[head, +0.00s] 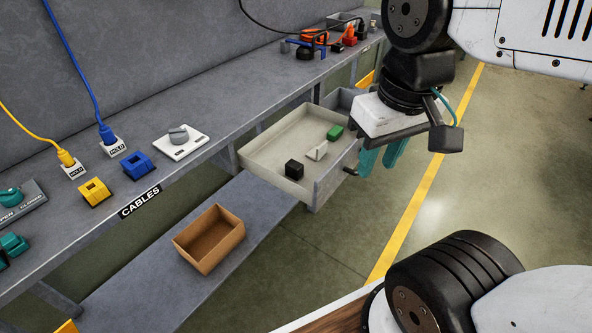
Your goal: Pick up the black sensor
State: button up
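A small black block (293,169), which looks like the black sensor, sits in the open drawer (262,162) near its front left part. My gripper (381,157) has teal fingers and hangs to the right of the drawer, beyond its front panel. A gap shows between the fingers; they look open, with nothing seen between them. The gripper is apart from the black block, up and to the right of it in the picture.
The drawer also holds a white piece (317,151) and a green block (335,132). The drawer's handle (351,171) juts out near my gripper. A cardboard box (209,239) stands on the lower shelf. The workbench (222,106) carries cables, plugs and a dial.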

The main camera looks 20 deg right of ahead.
aim_at(294, 169)
jog(key=z, duration=0.5)
jog(key=k, duration=0.6)
jog(key=z, duration=0.9)
jog(key=i, duration=0.95)
jog(key=u, duration=0.9)
jog(key=i, duration=0.3)
jog(key=u, duration=0.35)
